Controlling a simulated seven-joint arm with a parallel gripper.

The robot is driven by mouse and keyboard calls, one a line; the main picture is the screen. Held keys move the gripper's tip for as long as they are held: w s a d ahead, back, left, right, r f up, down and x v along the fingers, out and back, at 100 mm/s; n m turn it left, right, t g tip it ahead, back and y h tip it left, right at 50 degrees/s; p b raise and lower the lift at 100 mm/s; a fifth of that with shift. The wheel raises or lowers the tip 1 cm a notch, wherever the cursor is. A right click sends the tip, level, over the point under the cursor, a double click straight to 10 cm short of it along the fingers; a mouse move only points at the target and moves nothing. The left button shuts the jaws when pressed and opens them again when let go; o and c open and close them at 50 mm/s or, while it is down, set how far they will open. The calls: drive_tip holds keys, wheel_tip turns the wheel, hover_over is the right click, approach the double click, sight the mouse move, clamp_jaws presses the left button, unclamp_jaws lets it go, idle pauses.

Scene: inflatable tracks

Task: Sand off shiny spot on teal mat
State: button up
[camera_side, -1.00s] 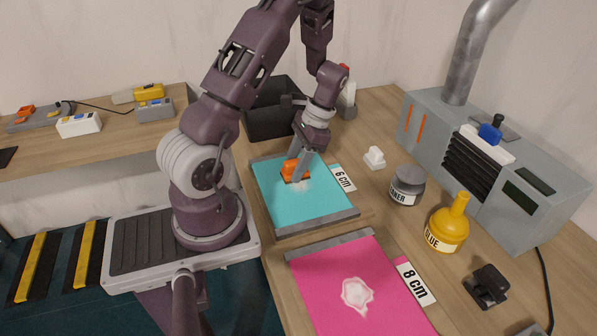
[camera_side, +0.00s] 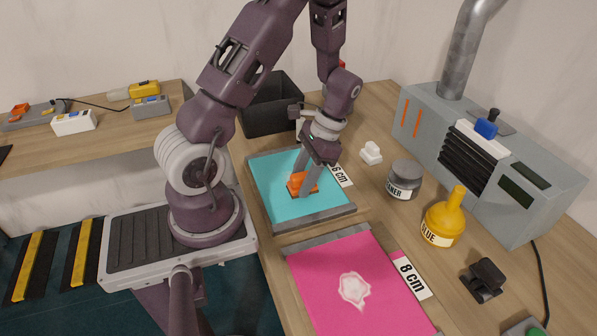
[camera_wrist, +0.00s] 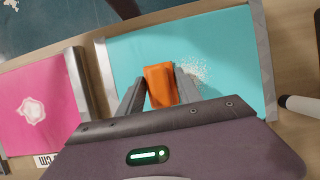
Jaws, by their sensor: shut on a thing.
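The teal mat (camera_side: 277,177) lies flat on the bench between two grey end bars. My gripper (camera_side: 304,185) is shut on an orange sanding block (camera_side: 297,183), which is down at the mat, toward its near right part. In the wrist view the orange block (camera_wrist: 160,85) sits between my two fingers (camera_wrist: 160,92). A whitish, speckled spot (camera_wrist: 196,72) shows on the teal mat (camera_wrist: 235,50) just beside the block. In the side view that spot is hidden by my gripper and the block. I cannot tell how firmly the block presses on the mat.
A pink mat (camera_side: 330,265) with a pale patch (camera_side: 354,289) lies in front. To the right are a cleaner jar (camera_side: 404,180), a yellow glue bottle (camera_side: 443,220), a white piece (camera_side: 371,153), a black clamp-like object (camera_side: 484,281) and a grey machine (camera_side: 490,160). A black bin (camera_side: 265,108) stands behind.

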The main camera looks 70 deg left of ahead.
sight(286, 171)
drive_tip(key=shift+a, duration=4)
wheel_tip(286, 171, up, 8)
drive_tip(key=shift+r, duration=0.1)
